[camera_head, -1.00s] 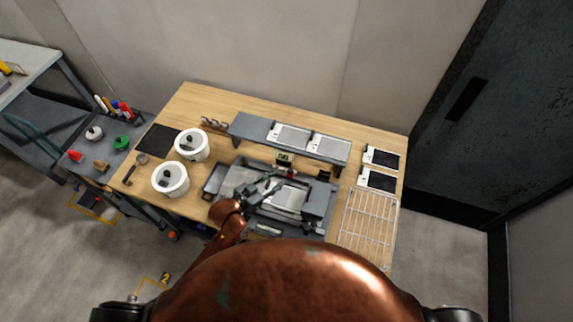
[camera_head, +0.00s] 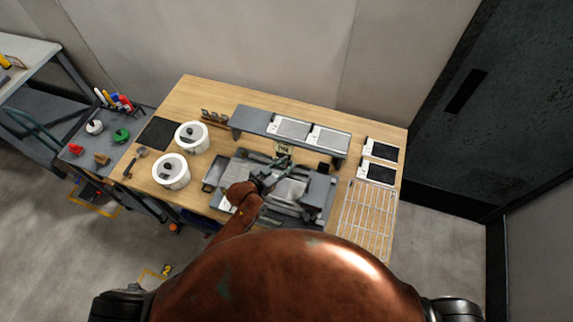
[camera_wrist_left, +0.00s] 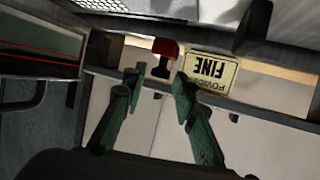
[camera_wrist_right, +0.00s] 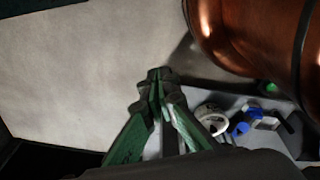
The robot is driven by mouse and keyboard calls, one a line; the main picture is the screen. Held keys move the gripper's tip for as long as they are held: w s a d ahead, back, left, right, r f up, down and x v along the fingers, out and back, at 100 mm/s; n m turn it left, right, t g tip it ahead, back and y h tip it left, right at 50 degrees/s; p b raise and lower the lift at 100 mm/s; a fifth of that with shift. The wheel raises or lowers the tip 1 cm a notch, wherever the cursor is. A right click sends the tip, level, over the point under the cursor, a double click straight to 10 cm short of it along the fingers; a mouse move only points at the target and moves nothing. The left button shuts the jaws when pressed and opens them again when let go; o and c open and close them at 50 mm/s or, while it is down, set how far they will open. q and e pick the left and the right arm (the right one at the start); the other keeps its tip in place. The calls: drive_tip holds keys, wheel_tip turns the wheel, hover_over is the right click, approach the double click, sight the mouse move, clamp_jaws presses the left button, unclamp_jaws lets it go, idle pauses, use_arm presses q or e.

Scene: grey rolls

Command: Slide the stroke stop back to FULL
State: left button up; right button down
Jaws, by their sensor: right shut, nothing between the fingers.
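The grey machine (camera_head: 318,197) sits on the wooden table, with my left gripper (camera_head: 285,170) over its middle. In the left wrist view, a red knob on a dark stem (camera_wrist_left: 165,47) stands just ahead of my left gripper (camera_wrist_left: 158,82), between the lines of its two green fingers. The fingers are open, with nothing held. Right of the knob is a cream label reading FINE (camera_wrist_left: 207,72), upside down. I cannot read FULL anywhere or tell surely whether this knob is the stroke stop. My right gripper (camera_wrist_right: 158,76) is shut and empty, away from the machine.
A grey shelf (camera_head: 262,122) with pale plates stands behind the machine. Two white lidded pots (camera_head: 171,179) are at its left. A wire rack (camera_head: 366,215) and two dark-faced cards (camera_head: 376,172) lie right. A side bench (camera_head: 83,152) holds pens and small parts.

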use_arm(q)
clamp_jaws()
use_arm(e)
drive_tip(key=shift+s+d, duration=0.2)
drive_tip(key=shift+s, duration=0.5)
drive_tip(key=shift+w, duration=0.15)
use_arm(q)
drive_tip(key=shift+a, duration=0.1)
drive_tip(key=shift+w+a, duration=0.15)
drive_tip(key=shift+a, duration=0.2)
hover_over(269, 160)
drive_tip(key=s, duration=0.3)
drive_tip(key=shift+d+b, duration=0.25)
drive_tip(key=shift+b, duration=0.2)
use_arm(e)
drive_tip(key=shift+a+f, duration=0.3)
drive_tip(key=shift+f, duration=0.25)
use_arm(q)
drive_tip(key=shift+o, duration=1.3)
unclamp_jaws()
drive_tip(key=shift+a, duration=0.1)
use_arm(e)
drive_tip(key=shift+w+d, duration=0.1)
drive_tip(key=shift+d, duration=0.1)
